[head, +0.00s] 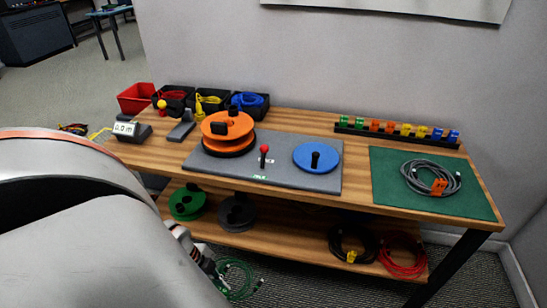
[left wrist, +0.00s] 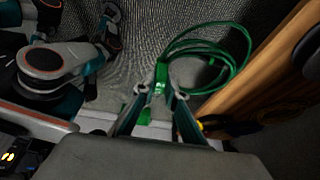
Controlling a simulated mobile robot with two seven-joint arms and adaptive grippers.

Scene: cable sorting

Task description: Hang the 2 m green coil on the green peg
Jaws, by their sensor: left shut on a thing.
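The green coil (head: 238,279) hangs low in front of the bench, left of its middle, partly hidden by my left arm. It also shows in the left wrist view as loose green loops (left wrist: 225,50), with a green part between my fingers. My left gripper (left wrist: 160,88) is shut on this green part, and the loops hang out beyond the fingertips. In the head view the left gripper (head: 212,268) is mostly hidden behind my large arm link. I cannot make out a green peg in either view. My right gripper is in neither view.
The wooden bench (head: 300,118) holds an orange reel (head: 228,127), a blue disc (head: 317,157), a black rail (head: 396,136) of coloured clips, and a grey coil (head: 430,178) on a green mat (head: 390,165). Its lower shelf (head: 290,236) carries reels and black and red coils.

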